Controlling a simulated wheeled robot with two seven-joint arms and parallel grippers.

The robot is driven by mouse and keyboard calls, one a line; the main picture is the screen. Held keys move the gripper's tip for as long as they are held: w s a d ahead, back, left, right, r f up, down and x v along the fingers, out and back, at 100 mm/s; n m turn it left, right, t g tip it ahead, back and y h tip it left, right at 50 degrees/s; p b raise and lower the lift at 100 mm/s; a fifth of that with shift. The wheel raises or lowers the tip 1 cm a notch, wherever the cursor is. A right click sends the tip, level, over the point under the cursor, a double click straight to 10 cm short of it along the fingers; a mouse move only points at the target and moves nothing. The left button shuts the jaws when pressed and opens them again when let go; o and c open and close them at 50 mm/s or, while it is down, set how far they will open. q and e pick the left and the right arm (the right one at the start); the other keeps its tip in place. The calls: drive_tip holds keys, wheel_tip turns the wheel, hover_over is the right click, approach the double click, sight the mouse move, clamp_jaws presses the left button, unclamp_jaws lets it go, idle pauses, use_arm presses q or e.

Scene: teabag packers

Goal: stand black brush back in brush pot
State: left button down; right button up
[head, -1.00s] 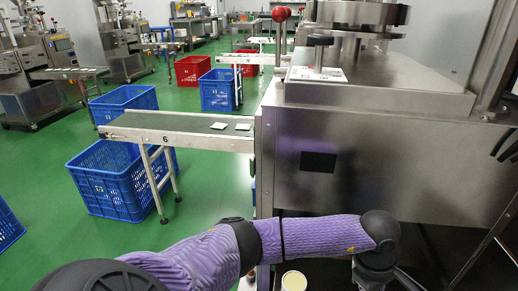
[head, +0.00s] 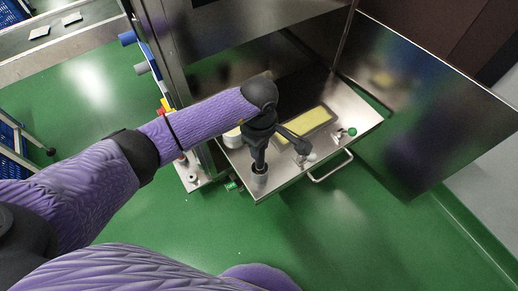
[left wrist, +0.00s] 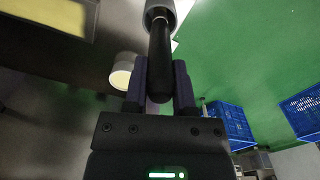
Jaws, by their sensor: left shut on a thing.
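My left gripper (head: 257,150) points down over the steel shelf and is shut on the black brush. In the left wrist view the brush's black handle (left wrist: 159,65) runs between the two fingers. Its far end meets the mouth of a grey cylindrical pot (left wrist: 154,5). In the head view the pot (head: 259,180) stands near the shelf's front left corner, directly below the gripper. The brush looks roughly upright, with its lower end in or at the pot's mouth. How deep it sits is hidden. My right gripper is out of view.
A white round tub with pale yellow contents (left wrist: 122,76) stands beside the pot. A yellow-filled tray (head: 318,120) lies behind on the shelf (head: 290,181). A green knob (head: 352,131) and a bar handle (head: 331,169) are at right. Green floor lies in front.

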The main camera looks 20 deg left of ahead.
use_arm(q)
drive_tip(key=shift+f, duration=0.45)
drive_tip(key=shift+c, duration=2.2)
unclamp_jaws()
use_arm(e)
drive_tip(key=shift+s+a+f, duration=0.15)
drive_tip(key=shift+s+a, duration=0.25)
